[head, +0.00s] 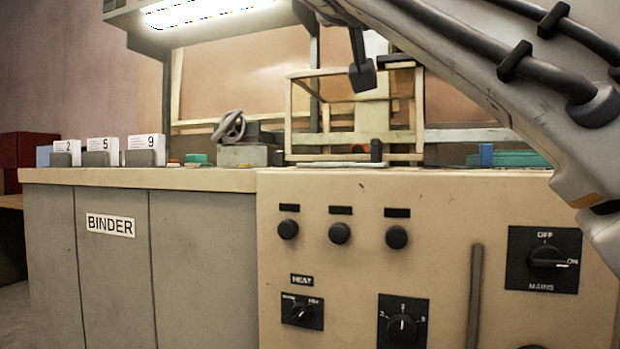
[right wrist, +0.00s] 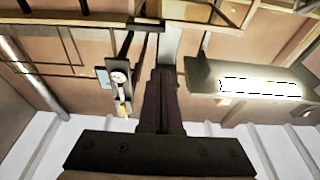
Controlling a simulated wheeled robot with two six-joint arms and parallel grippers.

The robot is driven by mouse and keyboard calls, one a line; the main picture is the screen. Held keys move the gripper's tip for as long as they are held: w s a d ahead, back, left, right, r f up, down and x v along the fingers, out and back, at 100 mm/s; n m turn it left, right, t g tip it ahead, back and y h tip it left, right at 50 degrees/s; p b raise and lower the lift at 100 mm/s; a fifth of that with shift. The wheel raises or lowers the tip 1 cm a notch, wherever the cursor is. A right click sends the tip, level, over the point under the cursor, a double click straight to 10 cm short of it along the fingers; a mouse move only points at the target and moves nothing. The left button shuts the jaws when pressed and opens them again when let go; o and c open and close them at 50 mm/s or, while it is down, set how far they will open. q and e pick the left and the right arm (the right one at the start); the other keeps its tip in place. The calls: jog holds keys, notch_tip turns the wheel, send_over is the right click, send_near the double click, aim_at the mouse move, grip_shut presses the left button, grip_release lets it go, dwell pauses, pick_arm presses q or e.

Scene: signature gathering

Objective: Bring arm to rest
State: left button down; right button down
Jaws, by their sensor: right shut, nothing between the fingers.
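My right arm (head: 520,70) comes in from the right in the head view and rises across the upper right, leaving through the top edge. My right gripper (right wrist: 161,100) shows in the right wrist view, its dark fingers together with nothing between them. It is up in the air, clear of the machine's worktop. My left gripper and left arm are not in view.
The beige machine (head: 350,265) has knobs and a MAINS switch (head: 545,257) turned to ON. Numbered cards (head: 102,145) stand left. A lit lamp (right wrist: 205,80) hangs overhead.

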jog(key=w+a+f+n+g+y+p, duration=0.2)
jog(key=a+f+n+y, duration=0.15)
jog(key=f, duration=0.35)
jog(key=w+a+f+n+g+y+p, duration=0.1)
jog(key=w+a+f+n+g+y, duration=0.2)
jog(key=f, duration=0.5)
notch_tip(320, 180, down, 16)
jog(key=s+a+n+g+p, duration=0.3)
jog(key=n+g, duration=0.1)
jog(key=s+d+f+g+p, duration=0.25)
jog(key=s+f+g, duration=0.25)
jog(key=s+f, duration=0.65)
jog(key=s+d+f+g+p, duration=0.2)
jog(key=s+d+f+g, duration=0.3)
jog(key=s+f, duration=0.7)
notch_tip(320, 180, up, 36)
jog(key=a+g+p, duration=0.1)
jog(key=p, duration=3.7)
jog(key=shift+w+a+r+n+y, duration=0.15)
jog(key=shift+a+r+n+y, duration=0.1)
jog(key=shift+n+y, duration=0.15)
